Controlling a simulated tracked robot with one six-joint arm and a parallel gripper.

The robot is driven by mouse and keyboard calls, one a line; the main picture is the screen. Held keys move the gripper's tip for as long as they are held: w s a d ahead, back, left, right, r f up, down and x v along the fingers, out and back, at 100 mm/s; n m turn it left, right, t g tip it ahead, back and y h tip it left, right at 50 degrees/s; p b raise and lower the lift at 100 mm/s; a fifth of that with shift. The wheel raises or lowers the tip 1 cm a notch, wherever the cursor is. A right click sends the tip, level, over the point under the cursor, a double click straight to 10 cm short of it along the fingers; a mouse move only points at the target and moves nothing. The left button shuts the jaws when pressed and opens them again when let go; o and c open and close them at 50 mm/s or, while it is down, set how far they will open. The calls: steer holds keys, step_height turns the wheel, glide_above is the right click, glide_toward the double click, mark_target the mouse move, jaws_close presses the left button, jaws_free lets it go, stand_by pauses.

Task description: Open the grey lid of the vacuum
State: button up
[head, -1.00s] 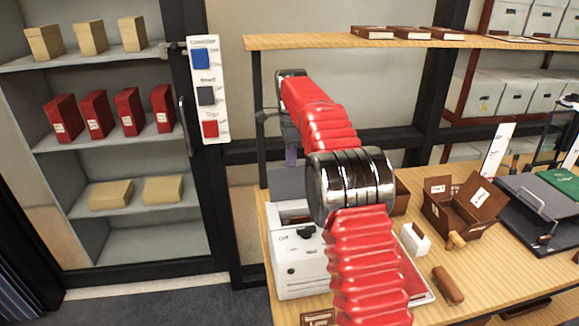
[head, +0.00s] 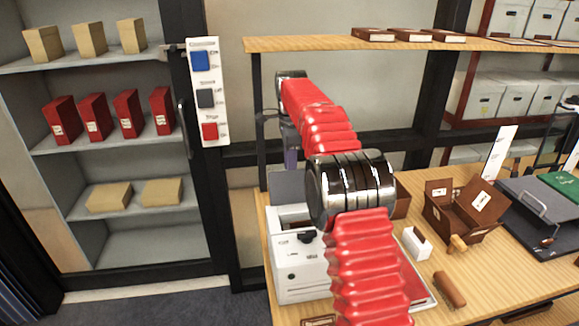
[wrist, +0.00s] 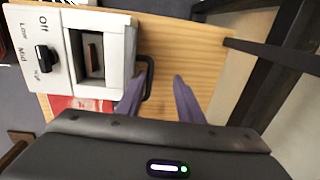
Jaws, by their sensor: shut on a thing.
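The vacuum (head: 296,272) is a white box on the wooden bench, with a dark knob marked with settings. Its grey lid (head: 287,187) stands raised at the back in the head view. In the wrist view the vacuum (wrist: 105,22) shows an open square chamber with a brown object (wrist: 93,55) inside. A dark loop handle (wrist: 148,92) sticks out at the chamber's right side. My gripper (wrist: 160,80) has its purple fingers around the handle's place and is shut on it, though a gap shows in this view. In the head view my gripper (head: 291,157) is just above the lid, partly hidden.
A white holder (head: 417,243), a brown brush (head: 449,290) and an open brown box (head: 465,208) stand to the right on the bench. A wooden shelf (head: 330,43) runs above my arm. A dark post (wrist: 270,55) is at the right in the wrist view.

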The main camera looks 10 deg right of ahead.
steer(key=shift+a+f, duration=0.25)
steer(key=shift+f, duration=0.5)
step_height(320, 180, up, 13)
steer(key=shift+s+d+r, duration=0.15)
steer(key=shift+s+d, duration=0.05)
steer(key=shift+s, duration=0.25)
stand_by(0.3)
steer(key=shift+c, duration=0.2)
